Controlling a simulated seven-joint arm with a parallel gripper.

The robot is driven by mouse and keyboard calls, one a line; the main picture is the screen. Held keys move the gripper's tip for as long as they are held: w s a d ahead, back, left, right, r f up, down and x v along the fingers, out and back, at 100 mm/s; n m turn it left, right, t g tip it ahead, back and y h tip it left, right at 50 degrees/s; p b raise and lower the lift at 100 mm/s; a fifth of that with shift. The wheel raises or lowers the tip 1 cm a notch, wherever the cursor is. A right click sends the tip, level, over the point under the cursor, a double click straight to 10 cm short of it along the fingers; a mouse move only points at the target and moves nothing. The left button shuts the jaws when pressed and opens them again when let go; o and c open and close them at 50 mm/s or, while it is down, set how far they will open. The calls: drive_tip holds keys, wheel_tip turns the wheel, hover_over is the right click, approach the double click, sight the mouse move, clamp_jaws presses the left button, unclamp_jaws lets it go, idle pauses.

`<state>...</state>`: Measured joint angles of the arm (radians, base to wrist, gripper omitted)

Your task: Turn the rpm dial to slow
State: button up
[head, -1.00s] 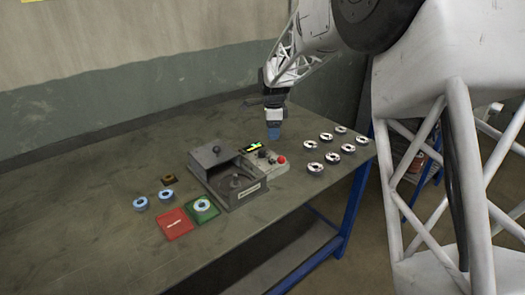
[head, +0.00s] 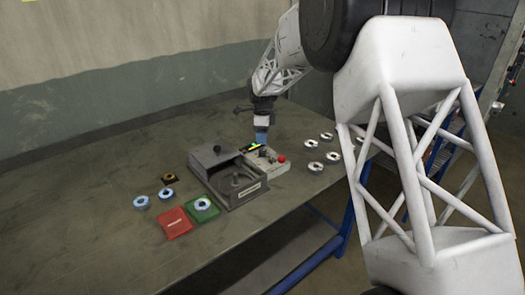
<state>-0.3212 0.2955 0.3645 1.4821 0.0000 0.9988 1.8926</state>
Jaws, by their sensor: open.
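The control box (head: 268,171) stands on the table, joined to the right side of the grey machine (head: 224,174). It has a red button (head: 281,158), a small display with green and yellow (head: 252,148) and small dark controls on top. The rpm dial cannot be clearly told apart at this size. My gripper (head: 262,141) points down over the back of the control box, close to the display and the controls. Its blue fingertips are open, and nothing shows between them. Whether they touch a control cannot be seen.
Several discs (head: 311,144) stand right of the box, some hidden behind my arm. A red mat (head: 175,223), a green mat with a disc (head: 203,209) and blue discs (head: 141,202) lie to the left. The table's (head: 110,165) back left is clear.

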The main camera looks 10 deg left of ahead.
sight(262, 150)
drive_tip(key=shift+f, duration=3.6)
drive_tip(key=shift+c, duration=0.4)
drive_tip(key=c, duration=0.9)
drive_tip(key=shift+o, duration=0.2)
